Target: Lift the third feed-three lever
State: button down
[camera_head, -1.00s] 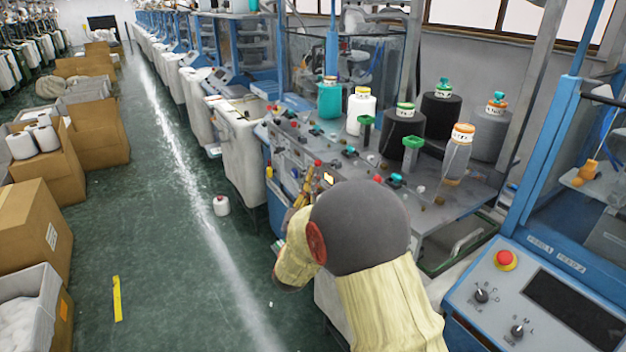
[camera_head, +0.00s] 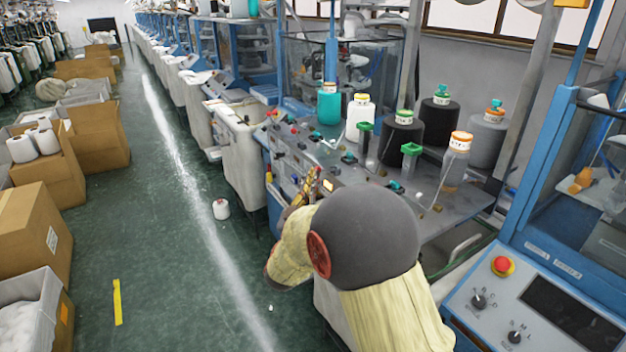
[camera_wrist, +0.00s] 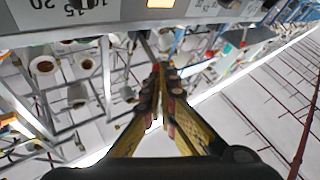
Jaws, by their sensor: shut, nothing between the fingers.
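My gripper (camera_head: 313,184) is shut and empty, with yellow fingers, at the front face of the knitting machine's table (camera_head: 440,222). In the wrist view my gripper (camera_wrist: 163,75) points toward the panel, fingertips together. A thin grey bar (camera_wrist: 146,45) stands just beyond the tips; I cannot tell whether they touch it or whether it is a lever. The control panel (camera_wrist: 50,14) with printed numbers and a lit yellow square (camera_wrist: 160,3) runs along the top. Which lever is the third feed-three one cannot be told; my arm hides part of the front.
Yarn cones stand on the table, among them a teal cone (camera_head: 328,105) and a white cone (camera_head: 360,118). A blue console (camera_head: 530,300) with a red button (camera_head: 503,265) stands at right. Cardboard boxes (camera_head: 35,230) line the left.

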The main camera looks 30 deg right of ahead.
jog(key=shift+r, duration=0.2)
jog(key=d+r+m+g+y+p, duration=0.3)
jog(key=r+m+g+y+p, duration=0.2)
jog(key=p, duration=1)
jog(key=shift+d+r+m, duration=0.4)
jog(key=shift+r+m, duration=0.1)
jog(key=shift+m, duration=0.2)
